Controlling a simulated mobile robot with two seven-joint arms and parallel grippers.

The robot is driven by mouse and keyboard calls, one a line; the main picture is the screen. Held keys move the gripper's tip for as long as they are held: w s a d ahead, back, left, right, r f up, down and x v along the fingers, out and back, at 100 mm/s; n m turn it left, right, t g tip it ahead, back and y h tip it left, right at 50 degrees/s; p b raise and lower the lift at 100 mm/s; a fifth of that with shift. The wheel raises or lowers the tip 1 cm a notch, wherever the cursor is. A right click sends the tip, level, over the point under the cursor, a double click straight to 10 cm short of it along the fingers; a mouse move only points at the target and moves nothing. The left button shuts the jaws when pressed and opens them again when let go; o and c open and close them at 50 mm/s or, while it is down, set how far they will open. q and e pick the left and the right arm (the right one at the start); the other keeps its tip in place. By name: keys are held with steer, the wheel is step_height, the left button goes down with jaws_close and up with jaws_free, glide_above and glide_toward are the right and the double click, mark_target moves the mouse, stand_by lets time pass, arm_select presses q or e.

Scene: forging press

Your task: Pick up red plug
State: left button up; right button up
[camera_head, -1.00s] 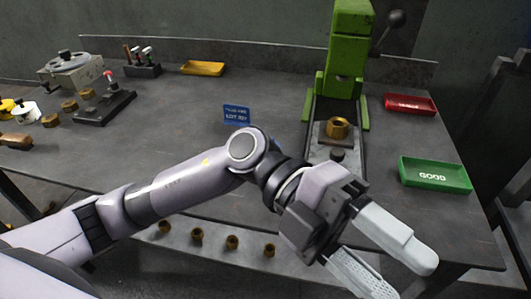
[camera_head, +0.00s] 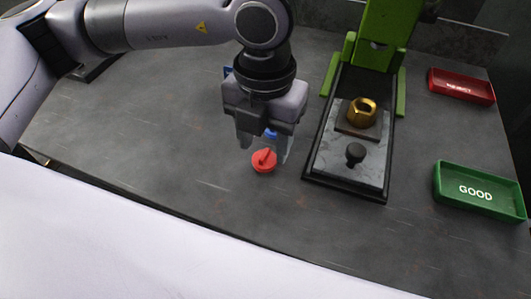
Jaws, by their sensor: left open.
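The red plug (camera_head: 263,162) lies on the grey table, left of the press base. It is round with a raised grip bar on top. My left gripper (camera_head: 264,152) points down just behind and above it, with its fingers open and apart. The plug shows in front of and between the fingertips, and I cannot tell whether they touch it. A small blue thing (camera_head: 270,134) shows between the fingers, partly hidden. My right gripper is not in view.
The green press (camera_head: 390,35) stands at right, with a brass nut (camera_head: 362,111) and a black knob (camera_head: 355,152) on its base. A red reject tray (camera_head: 461,87) and a green GOOD tray (camera_head: 480,192) lie farther right. The table in front of the plug is clear.

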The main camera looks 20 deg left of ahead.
mark_target(263, 156)
arm_select(q)
steer(key=f, duration=0.5)
steer(key=shift+w+a+f, duration=0.1)
steer(key=shift+w+a, duration=0.1)
steer(key=shift+a, duration=0.05)
steer(key=c, duration=0.3)
